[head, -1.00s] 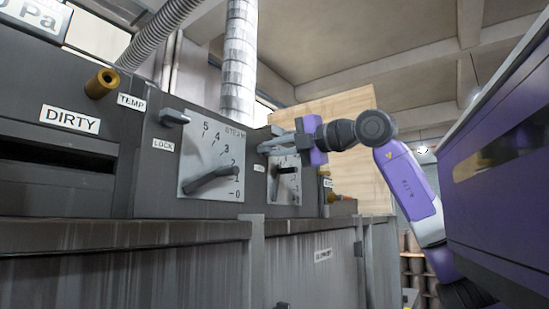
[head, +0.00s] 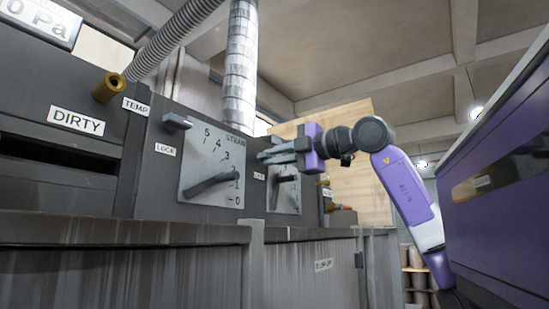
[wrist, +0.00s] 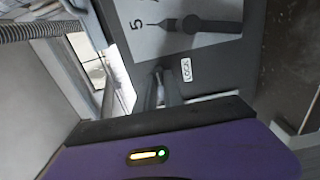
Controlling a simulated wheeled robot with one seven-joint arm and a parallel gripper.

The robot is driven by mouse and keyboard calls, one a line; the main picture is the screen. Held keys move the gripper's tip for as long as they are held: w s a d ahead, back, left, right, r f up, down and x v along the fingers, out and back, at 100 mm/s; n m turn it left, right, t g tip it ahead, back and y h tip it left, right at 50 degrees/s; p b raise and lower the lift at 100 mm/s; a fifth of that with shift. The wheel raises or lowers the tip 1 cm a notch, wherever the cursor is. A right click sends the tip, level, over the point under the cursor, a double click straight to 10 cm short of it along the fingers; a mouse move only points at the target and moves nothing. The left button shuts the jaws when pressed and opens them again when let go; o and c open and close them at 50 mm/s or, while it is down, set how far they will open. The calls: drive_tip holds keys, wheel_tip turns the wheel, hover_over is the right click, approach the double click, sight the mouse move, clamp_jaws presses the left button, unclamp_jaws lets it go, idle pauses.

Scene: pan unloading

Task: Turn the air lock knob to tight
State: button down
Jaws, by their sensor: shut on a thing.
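My gripper (head: 268,155) reaches in from the right to the upper left of the farther dial panel (head: 285,197) in the head view. Its fingers are shut at a small grey lock knob there, mostly hidden by them. In the wrist view, my gripper (wrist: 158,82) closes just left of a white LOCK label (wrist: 186,69). The knob's exact angle cannot be told. A similar grey knob (head: 177,122) stands out by the LOCK label (head: 165,151) on the nearer panel, apart from my gripper.
The nearer STEAM dial (head: 213,170) has a dark lever. A brass knob (head: 108,88) sticks out by the TEMP label at left. Ribbed hoses rise behind the machine. A dark purple body (head: 500,190) fills the right side, and a wooden board (head: 350,165) stands behind my arm.

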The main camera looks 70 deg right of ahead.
drive_tip(key=shift+d, duration=0.1)
drive_tip(key=c, duration=1.4)
unclamp_jaws()
drive_tip(key=shift+c, duration=0.2)
drive_tip(key=b+v, duration=0.1)
drive_tip(key=v, duration=0.7)
drive_tip(key=shift+b, duration=0.3)
drive_tip(key=shift+w, duration=0.1)
